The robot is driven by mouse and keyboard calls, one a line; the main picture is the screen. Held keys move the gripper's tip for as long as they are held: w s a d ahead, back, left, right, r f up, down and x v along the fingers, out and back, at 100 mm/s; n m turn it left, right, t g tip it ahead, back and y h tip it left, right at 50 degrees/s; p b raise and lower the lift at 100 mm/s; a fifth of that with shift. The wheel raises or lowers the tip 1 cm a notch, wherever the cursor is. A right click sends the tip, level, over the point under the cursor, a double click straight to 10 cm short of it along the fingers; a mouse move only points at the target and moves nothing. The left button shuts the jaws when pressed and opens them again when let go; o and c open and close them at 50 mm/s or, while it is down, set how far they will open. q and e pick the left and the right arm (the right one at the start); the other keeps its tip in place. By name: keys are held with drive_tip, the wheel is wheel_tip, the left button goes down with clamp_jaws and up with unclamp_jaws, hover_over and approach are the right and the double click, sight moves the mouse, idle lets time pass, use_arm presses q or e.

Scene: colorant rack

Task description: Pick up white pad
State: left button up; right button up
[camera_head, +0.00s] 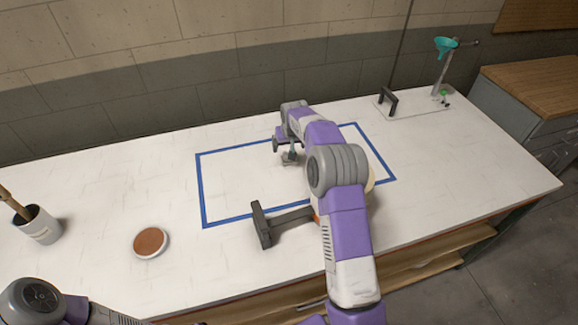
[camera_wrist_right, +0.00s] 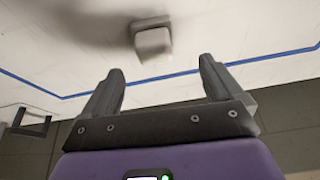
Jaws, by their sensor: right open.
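A small pale block, which looks like the white pad (camera_wrist_right: 152,40), lies on the white table just beyond my right fingertips in the right wrist view, roughly in line with the gap between them. In the head view a small greyish-white piece (camera_head: 291,159) shows at my right gripper (camera_head: 289,149), partly covered by it. My right gripper (camera_wrist_right: 161,66) is open, with nothing between its fingers. It is over the blue-taped rectangle. My left arm shows at the bottom left of the head view, but its gripper is out of the picture.
A round pale thing (camera_head: 370,181) is mostly hidden behind my right arm. A brown-topped disc (camera_head: 150,242) and a cup (camera_head: 40,226) stand left. A black handle (camera_head: 388,101) stands back right.

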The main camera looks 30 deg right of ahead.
sight(285, 161)
drive_tip(key=x, duration=0.5)
drive_tip(key=b+x, duration=0.1)
drive_tip(key=x, duration=0.2)
drive_tip(key=shift+d+f, duration=0.15)
drive_tip(key=shift+d, duration=0.25)
drive_tip(key=c, duration=1.1)
drive_tip(key=shift+c, duration=0.2)
